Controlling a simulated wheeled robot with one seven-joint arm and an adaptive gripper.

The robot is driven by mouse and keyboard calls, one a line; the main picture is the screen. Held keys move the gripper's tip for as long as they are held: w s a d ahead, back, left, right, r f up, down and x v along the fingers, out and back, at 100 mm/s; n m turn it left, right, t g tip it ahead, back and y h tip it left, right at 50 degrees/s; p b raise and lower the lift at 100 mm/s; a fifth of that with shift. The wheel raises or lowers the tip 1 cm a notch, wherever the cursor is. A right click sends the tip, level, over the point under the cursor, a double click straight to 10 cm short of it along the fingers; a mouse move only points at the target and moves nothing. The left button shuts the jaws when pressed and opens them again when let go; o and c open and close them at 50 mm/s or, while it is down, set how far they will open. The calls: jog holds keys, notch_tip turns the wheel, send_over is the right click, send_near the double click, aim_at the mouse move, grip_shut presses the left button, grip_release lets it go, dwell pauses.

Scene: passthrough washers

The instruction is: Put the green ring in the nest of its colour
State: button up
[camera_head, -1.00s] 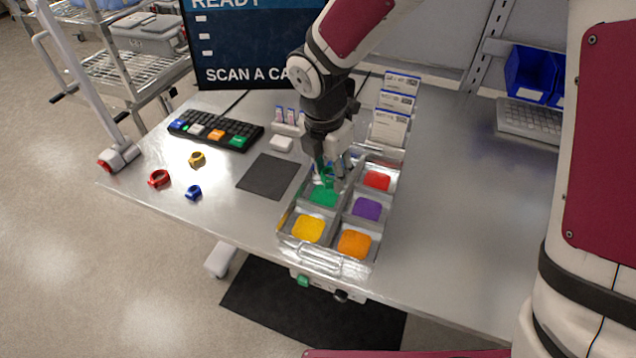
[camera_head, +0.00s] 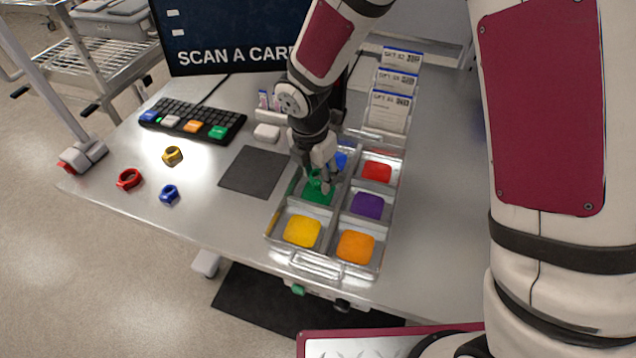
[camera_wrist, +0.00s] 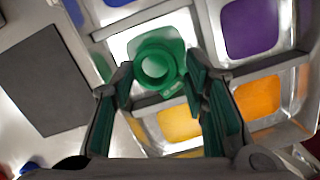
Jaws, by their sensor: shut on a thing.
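The green ring (camera_wrist: 158,62) is between the fingers of my gripper (camera_wrist: 160,78), which is shut on it. In the wrist view the ring appears over the green nest's compartment, with paler green showing through its hole. In the head view my gripper (camera_head: 318,182) is down at the tray's middle left compartment, and the green nest pad (camera_head: 318,196) shows below the fingers. The ring is small and partly hidden by the fingers there. I cannot tell whether it touches the pad.
The metal tray (camera_head: 318,264) also holds blue, red (camera_head: 377,172), purple (camera_head: 367,206), yellow (camera_head: 302,231) and orange (camera_head: 356,246) pads. Red (camera_head: 129,179), yellow (camera_head: 172,155) and blue (camera_head: 169,194) rings lie on the table's left. A card rack (camera_head: 388,112) stands behind the tray.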

aim_at(320, 192)
jog(key=shift+f, duration=1.8)
jog(key=shift+f, duration=0.15)
jog(key=o, duration=0.6)
jog(key=shift+c, duration=0.2)
